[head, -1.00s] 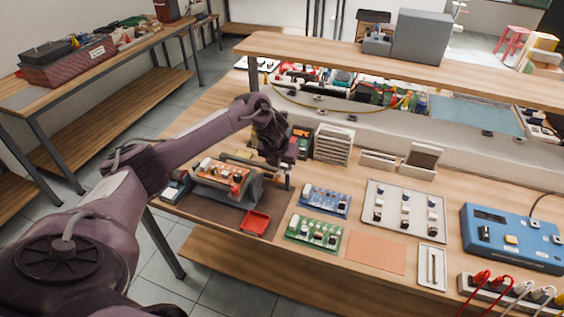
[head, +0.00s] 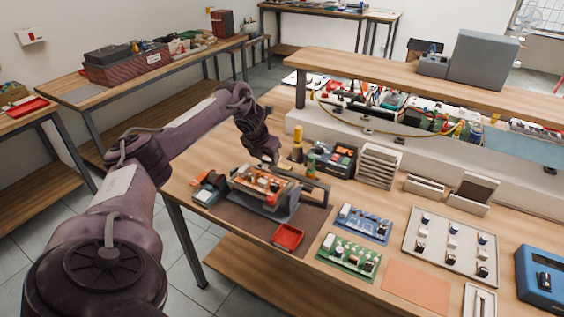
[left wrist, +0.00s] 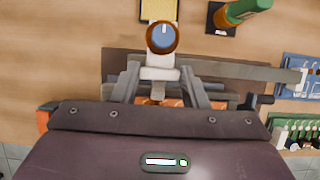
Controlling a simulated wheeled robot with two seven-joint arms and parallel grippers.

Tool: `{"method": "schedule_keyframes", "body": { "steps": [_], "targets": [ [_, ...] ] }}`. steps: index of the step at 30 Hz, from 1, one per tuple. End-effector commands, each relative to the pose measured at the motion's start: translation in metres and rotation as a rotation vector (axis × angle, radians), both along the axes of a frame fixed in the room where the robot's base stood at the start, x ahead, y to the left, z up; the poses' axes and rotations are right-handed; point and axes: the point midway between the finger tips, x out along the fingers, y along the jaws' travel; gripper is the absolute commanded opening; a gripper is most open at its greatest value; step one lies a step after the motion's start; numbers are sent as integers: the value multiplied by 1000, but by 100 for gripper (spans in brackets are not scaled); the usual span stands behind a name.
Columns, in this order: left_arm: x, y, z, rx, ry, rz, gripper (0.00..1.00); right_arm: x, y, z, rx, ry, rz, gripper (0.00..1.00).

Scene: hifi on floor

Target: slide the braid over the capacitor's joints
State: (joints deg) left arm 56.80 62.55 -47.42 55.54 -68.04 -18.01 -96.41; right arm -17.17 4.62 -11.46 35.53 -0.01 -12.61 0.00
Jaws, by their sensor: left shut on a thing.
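My left gripper (head: 266,160) is above the orange circuit board (head: 264,181), which sits in a grey board holder (head: 282,214). In the left wrist view its fingers (left wrist: 160,88) are shut on what looks like the braid spool (left wrist: 162,38), a round brown-orange rim with a blue centre. A pale block and a small copper-coloured tip show between the fingers. The board's orange edge shows below the fingers there. The gripper hides part of the board, so I cannot pick out the capacitor's joints or tell whether the braid touches them. My right gripper is not in view.
A dark mat lies under the holder, with a red tray (head: 288,237) in front. A blue board (head: 363,224) and green board (head: 349,255) lie to the right, then a white parts tray (head: 408,246). A green bottle (head: 311,165) stands behind. The raised shelf (head: 400,75) spans the back.

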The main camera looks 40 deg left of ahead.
Motion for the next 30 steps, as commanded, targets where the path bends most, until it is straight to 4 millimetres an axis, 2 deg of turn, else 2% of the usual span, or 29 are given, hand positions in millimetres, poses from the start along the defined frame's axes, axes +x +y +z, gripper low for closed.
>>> {"method": "schedule_keyframes", "body": {
  "steps": [4,15,16,18,21,30],
  "targets": [
    [-2,10,0,0,-1,1,0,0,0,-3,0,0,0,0],
    [-3,13,2,4,-2,3,0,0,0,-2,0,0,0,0],
    [-3,13,2,4,-2,3,43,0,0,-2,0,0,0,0],
    [-3,13,2,3,-2,4,53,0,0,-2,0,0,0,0],
    [-3,13,1,2,-1,3,62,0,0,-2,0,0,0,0],
    [-3,11,4,1,-2,0,62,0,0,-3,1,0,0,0]
  ]
}}
